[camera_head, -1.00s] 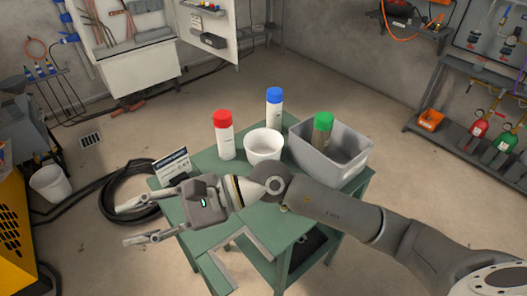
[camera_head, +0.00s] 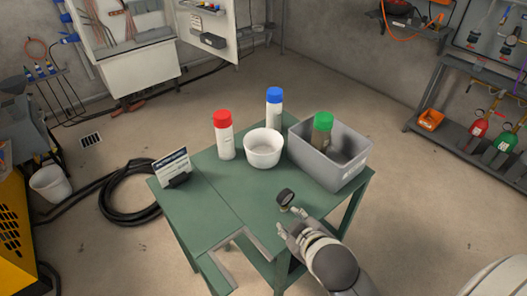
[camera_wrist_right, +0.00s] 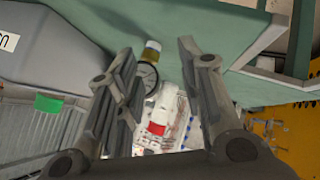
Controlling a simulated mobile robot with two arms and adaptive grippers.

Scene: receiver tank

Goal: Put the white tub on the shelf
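The white tub (camera_head: 264,153) stands upright and open-topped on the green table (camera_head: 215,215), between the red-capped bottle and the grey bin. My right gripper (camera_head: 291,220) is at the table's front right edge, in front of the tub and apart from it. Its fingers are spread and nothing is seen gripped in the wrist view (camera_wrist_right: 157,52). A small round gauge (camera_head: 286,197) is just beyond the fingertips; it also shows in the wrist view (camera_wrist_right: 147,76). A shelf rack (camera_head: 455,147) stands at the right wall; which shelf is meant is unclear. My left gripper is not in view.
A red-capped bottle (camera_head: 224,138) and a blue-capped bottle (camera_head: 274,108) stand near the tub. A grey bin (camera_head: 344,172) holds a green-capped bottle (camera_head: 322,130). A sign (camera_head: 171,166) stands at the table's left edge. The table's front left is clear.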

